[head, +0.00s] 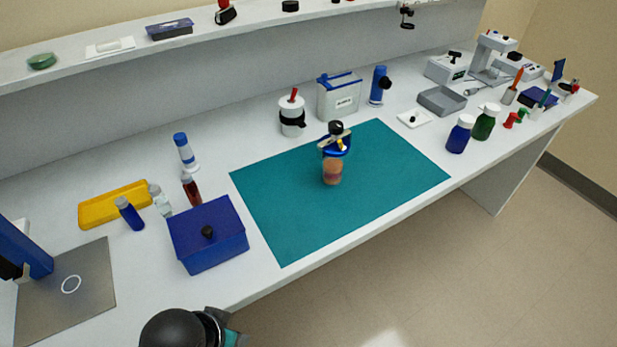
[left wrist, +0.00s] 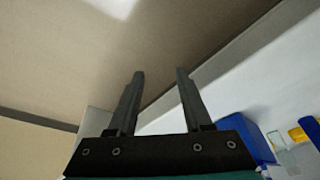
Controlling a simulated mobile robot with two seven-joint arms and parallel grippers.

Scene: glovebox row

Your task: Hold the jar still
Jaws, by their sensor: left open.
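The jar (head: 332,172) stands upright on the teal mat (head: 290,225) in the head view. It is small, with orange-brown contents. A blue ring or lid, a pale bar and a black knob sit at its top; how they join is too small to tell. My left gripper (left wrist: 158,72) is open and empty in the left wrist view, its fingers over floor and the bench's front edge. My left arm shows at the bottom of the head view, well apart from the jar; its fingers are hidden there. My right gripper is in neither view.
A blue box (head: 205,245) with a black knob stands left of the mat, near the front edge. Several bottles and a yellow tray (head: 115,204) are behind it. A white canister (head: 292,116) and a white-and-blue container (head: 339,98) stand behind the mat. The mat around the jar is clear.

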